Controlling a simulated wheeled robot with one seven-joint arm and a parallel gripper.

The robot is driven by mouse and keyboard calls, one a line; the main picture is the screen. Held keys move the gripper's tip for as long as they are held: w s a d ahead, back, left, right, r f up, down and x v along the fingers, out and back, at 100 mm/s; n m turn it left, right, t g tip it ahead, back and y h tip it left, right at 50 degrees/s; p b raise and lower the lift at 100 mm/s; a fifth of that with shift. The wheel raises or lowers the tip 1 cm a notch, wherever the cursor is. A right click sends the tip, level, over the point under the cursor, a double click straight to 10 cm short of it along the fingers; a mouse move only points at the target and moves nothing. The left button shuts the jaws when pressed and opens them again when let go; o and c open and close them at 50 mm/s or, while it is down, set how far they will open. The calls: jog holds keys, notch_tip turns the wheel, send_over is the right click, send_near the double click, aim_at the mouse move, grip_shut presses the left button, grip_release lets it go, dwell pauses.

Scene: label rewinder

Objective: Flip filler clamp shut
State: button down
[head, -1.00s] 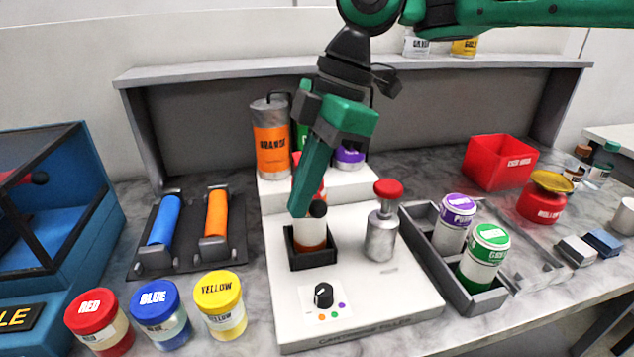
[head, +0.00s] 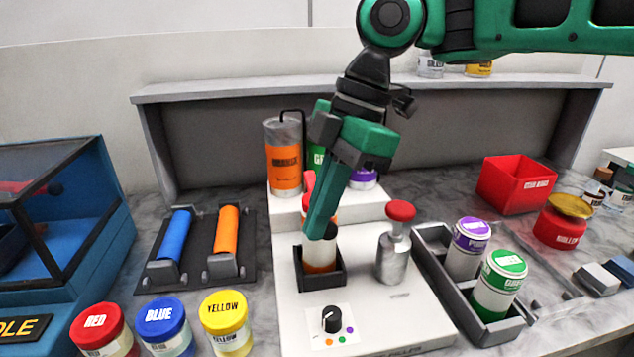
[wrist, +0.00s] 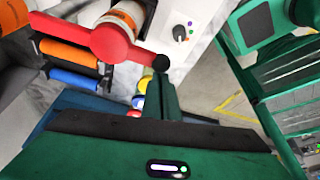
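The white filler base (head: 400,320) stands mid-bench. A cartridge with orange contents (head: 320,257) sits upright in its black square holder (head: 322,283). The red clamp lever (head: 308,188) is partly hidden behind my gripper in the head view. In the wrist view the red lever (wrist: 125,48) runs from a round pivot to a black knob (wrist: 160,63), beside the orange-and-white cartridge (wrist: 124,14). My gripper (head: 318,236) points down, with its green fingers together, fingertips close beside the knob. Whether they touch it is unclear. The fingers also show in the wrist view (wrist: 162,88).
A red-topped metal press (head: 394,245) stands right of the holder. A dial (head: 332,320) is in front. A grey tray (head: 440,265) holds purple and green cans at right. An orange canister (head: 284,165) stands behind. Red, blue and yellow jars (head: 228,325) sit front left.

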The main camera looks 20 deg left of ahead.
notch_tip(320, 180, up, 10)
jog(key=shift+a, duration=0.15)
dwell(0.9)
jog(key=shift+s, duration=0.1)
